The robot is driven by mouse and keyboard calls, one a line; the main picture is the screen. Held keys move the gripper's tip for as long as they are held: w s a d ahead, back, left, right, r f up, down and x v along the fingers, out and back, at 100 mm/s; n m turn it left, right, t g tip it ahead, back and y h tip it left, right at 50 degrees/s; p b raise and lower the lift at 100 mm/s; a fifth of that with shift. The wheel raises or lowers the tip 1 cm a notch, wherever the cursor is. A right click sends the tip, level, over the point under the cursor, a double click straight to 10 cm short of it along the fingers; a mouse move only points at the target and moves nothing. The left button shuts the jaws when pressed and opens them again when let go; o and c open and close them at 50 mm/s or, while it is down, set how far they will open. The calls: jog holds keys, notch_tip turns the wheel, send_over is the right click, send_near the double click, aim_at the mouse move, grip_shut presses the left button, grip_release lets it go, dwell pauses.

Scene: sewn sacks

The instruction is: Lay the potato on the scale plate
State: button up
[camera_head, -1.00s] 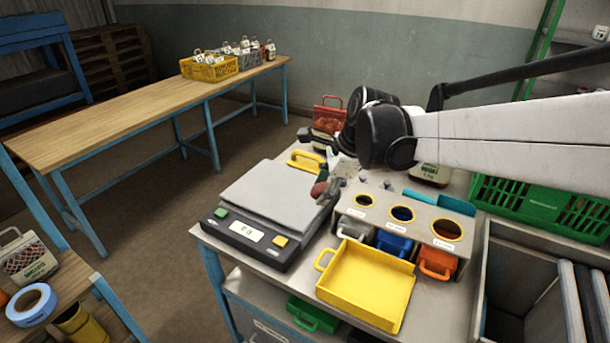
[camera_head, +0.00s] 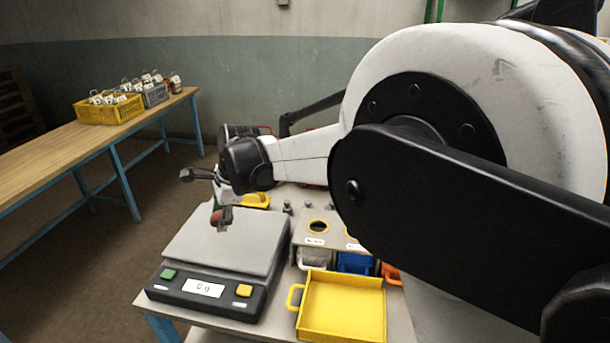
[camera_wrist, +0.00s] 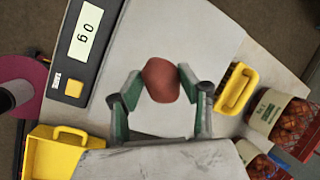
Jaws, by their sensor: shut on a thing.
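A reddish-brown potato (camera_wrist: 161,80) is held between the two green-sided fingers of my gripper (camera_wrist: 155,88) in the wrist view. In the head view the potato (camera_head: 216,218) shows at the tip of my gripper (camera_head: 222,212), over the back part of the scale plate. The grey scale plate (camera_head: 215,247) is bare, and the scale display (camera_head: 203,288) reads 0 g. In the wrist view the plate (camera_wrist: 160,35) lies behind the potato, and the display (camera_wrist: 85,32) also reads 0 g. The gap between potato and plate is hard to judge.
A yellow tray (camera_head: 342,306) stands right of the scale. Behind it is a sorting stand (camera_head: 318,240) with holes and coloured bins. A yellow handle (camera_wrist: 237,88) and net sacks (camera_wrist: 280,118) lie close by. A long table (camera_head: 60,150) with crates stands at the back left.

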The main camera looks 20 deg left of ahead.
jog(key=w+f, duration=0.1)
jog(key=w+a, duration=0.1)
jog(key=w+f, duration=0.1)
jog(key=shift+w+a+f, duration=0.2)
jog(key=shift+w+f, duration=0.1)
jog(key=shift+w, duration=0.1)
jog(key=shift+f+p, duration=0.55)
jog(key=shift+f, duration=1.35)
jog(key=shift+f, duration=0.15)
jog(key=o, duration=1.2)
jog(key=shift+c, duration=0.2)
jog(key=shift+o, duration=0.2)
jog(key=b+v, duration=0.1)
jog(key=v, duration=1.1)
